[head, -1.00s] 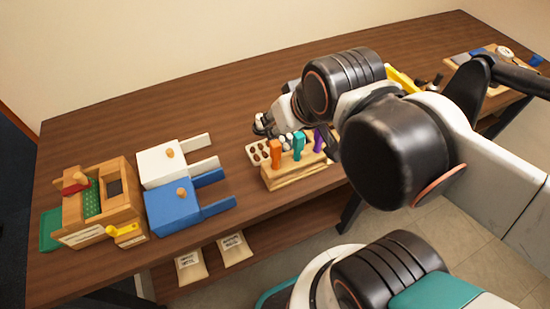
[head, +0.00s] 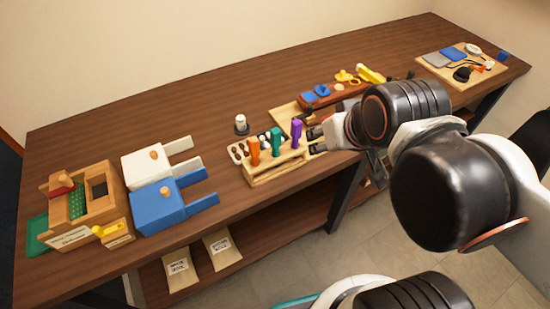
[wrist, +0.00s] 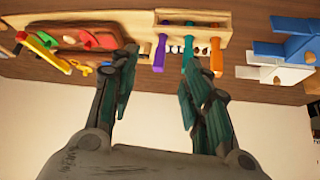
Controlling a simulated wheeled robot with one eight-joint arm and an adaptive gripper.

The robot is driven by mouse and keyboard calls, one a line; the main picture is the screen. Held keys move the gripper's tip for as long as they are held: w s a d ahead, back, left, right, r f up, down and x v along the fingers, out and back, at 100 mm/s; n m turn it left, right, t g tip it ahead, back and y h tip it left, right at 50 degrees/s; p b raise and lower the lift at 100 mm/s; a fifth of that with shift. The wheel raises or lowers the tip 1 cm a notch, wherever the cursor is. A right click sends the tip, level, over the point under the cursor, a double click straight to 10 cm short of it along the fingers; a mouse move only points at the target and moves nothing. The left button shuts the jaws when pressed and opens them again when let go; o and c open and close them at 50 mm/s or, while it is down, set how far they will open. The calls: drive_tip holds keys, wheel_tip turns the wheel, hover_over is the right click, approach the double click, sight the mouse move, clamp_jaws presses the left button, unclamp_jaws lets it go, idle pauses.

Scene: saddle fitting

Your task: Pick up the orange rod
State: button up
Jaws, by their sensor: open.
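The orange rod (head: 253,151) stands upright in the left of a wooden holder (head: 279,173), beside a teal rod (head: 276,141) and a purple rod (head: 296,133). In the wrist view the orange rod (wrist: 216,52) is right of the teal rod (wrist: 189,50), and the purple rod (wrist: 160,52) is at the left. My gripper (head: 316,140) is just right of the holder in the head view, apart from the orange rod. In the wrist view my gripper (wrist: 157,75) shows two spread fingers with nothing held between them.
White (head: 157,167) and blue (head: 172,206) blocks with prongs and a wooden box (head: 84,213) are at the left. A small white-topped piece (head: 241,124) stands behind the holder. A brown tray (head: 335,95) with coloured parts lies behind my gripper. The table's back left is clear.

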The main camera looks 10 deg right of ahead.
drive_tip(key=n+g+p, duration=0.3)
drive_tip(key=g+p, duration=0.4)
hover_over(253, 139)
wheel_tip(253, 139, down, 3)
drive_tip(key=shift+s+f, duration=0.1)
drive_tip(key=shift+s, duration=0.05)
drive_tip(key=f, duration=0.2)
drive_tip(key=f+b, duration=0.1)
drive_tip(key=f, duration=0.2)
drive_tip(key=f+b, duration=0.1)
drive_tip(key=f, duration=0.1)
drive_tip(key=shift+w+f, duration=0.15)
drive_tip(key=shift+w, duration=0.1)
drive_tip(key=shift+s+f+b, duration=0.15)
drive_tip(key=shift+f+b, duration=0.85)
drive_tip(key=shift+f, duration=2.1)
clamp_jaws()
